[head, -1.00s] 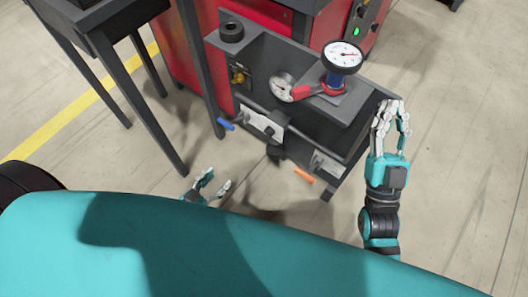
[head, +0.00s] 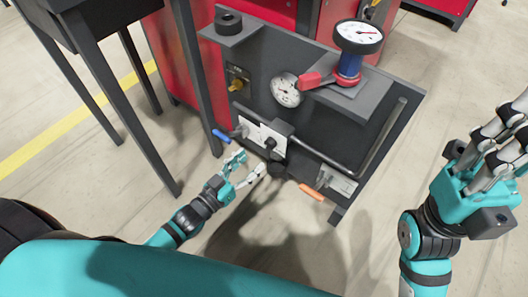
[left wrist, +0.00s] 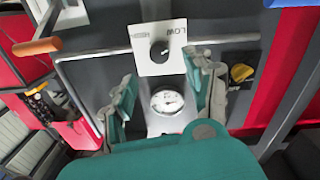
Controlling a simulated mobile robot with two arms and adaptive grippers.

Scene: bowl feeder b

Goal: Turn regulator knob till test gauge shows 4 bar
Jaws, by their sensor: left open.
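The regulator knob (head: 270,143) is black, on a white plate on the dark panel's front. In the left wrist view the knob (left wrist: 159,50) shows upside down with "LOW" on its plate. A gauge (head: 358,34) with a white dial and red needle stands on a blue and red fitting at the top. A second round gauge (head: 286,89) is set in the panel. Their readings are too small to tell. My left gripper (head: 248,167) is open and empty, just below and left of the knob, apart from it. My right gripper (head: 505,140) is raised at the right edge, fingers spread and empty.
A blue-handled lever (head: 221,136) is left of the knob and an orange-handled one (head: 311,192) is lower right. A dark pipe (head: 330,163) runs along the panel's front. A yellow knob (head: 238,86) sits upper left. A dark table (head: 95,25) with legs stands left.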

